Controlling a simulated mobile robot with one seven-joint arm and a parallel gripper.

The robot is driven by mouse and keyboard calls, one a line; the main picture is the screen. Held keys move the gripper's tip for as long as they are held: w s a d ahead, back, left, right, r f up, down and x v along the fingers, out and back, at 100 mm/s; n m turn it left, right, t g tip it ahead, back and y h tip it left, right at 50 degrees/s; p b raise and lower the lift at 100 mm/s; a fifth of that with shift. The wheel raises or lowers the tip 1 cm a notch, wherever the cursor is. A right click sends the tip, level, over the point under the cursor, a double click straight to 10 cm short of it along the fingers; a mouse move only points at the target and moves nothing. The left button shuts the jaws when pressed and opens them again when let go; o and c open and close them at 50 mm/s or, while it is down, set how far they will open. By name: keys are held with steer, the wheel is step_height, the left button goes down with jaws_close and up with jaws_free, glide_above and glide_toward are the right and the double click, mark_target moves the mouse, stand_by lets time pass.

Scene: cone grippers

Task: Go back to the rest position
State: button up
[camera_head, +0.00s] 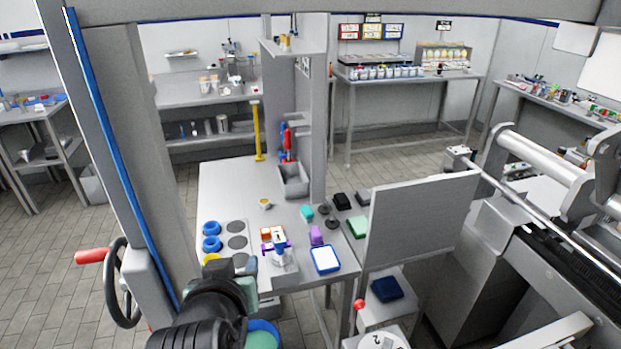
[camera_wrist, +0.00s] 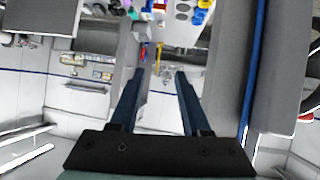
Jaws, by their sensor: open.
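My gripper (camera_wrist: 159,75) is open in the wrist view, its two dark blue fingers apart with nothing between them. The wrist view looks upside down over the room, with the table's things at its top edge. In the head view my dark arm end (camera_head: 215,305) stands at the bottom, in front of the near left part of the grey work table (camera_head: 225,185). It hides part of the table's near edge. The fingertips are hard to make out in the head view.
A grey post with a blue strip and a handwheel (camera_head: 118,283) is close on the left.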

steer(key=w+d+r+t, duration=0.1)
steer(key=d+r+t, duration=0.1)
steer(key=r, duration=0.5)
steer(key=d+r+t, duration=0.2)
steer(key=r+t, duration=0.1)
steer(key=r, duration=0.4)
steer(key=s+d+r+t, duration=0.2)
steer(key=s+r+t, duration=0.1)
steer(key=r, duration=0.5)
steer(key=s+d+r+m+t+b, duration=0.1)
steer(key=s+d+r+t, duration=0.2)
steer(key=s+r, duration=0.3)
steer(key=s+d+r+m+t+h+b, duration=0.1)
steer(key=s+r+t, duration=0.3)
steer(key=r, duration=0.6)
steer(key=shift+s+d+r, duration=0.35)
steer(key=shift+d, duration=0.5)
